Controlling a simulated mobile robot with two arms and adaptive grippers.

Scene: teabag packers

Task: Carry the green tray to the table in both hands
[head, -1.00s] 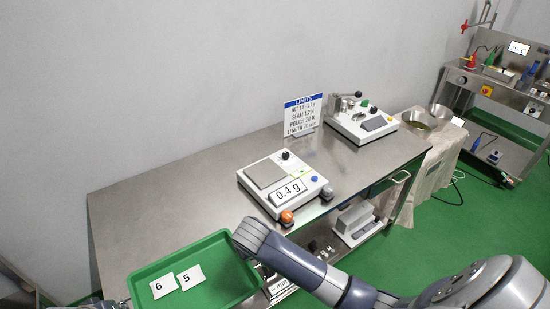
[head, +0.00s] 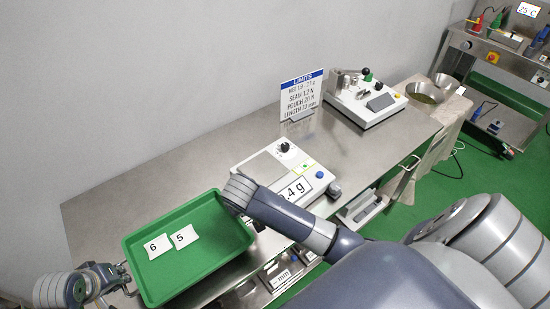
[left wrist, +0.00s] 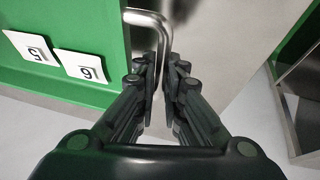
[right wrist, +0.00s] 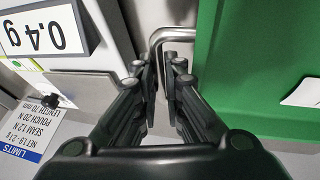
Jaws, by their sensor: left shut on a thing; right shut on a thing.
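The green tray (head: 205,262) is at the lower left of the head view, overlapping the front of the steel table (head: 110,205). Whether it touches the tabletop I cannot tell. Two white cards, numbered 6 (head: 157,246) and 5 (head: 184,236), lie in it. My left gripper (head: 122,276) is at the tray's left end; in the left wrist view its fingers (left wrist: 158,78) are shut on a metal handle (left wrist: 150,18). My right gripper's fingers (right wrist: 163,75) are shut on the opposite handle (right wrist: 172,33); my arm hides them in the head view.
A scale (head: 262,168) reading 0.4 g stands close to the tray's right end. Behind it are a LIMITS sign (head: 301,97) and a white device (head: 362,112). Bare tabletop lies left of the scale. Metal bowls (head: 425,93) stand farther right.

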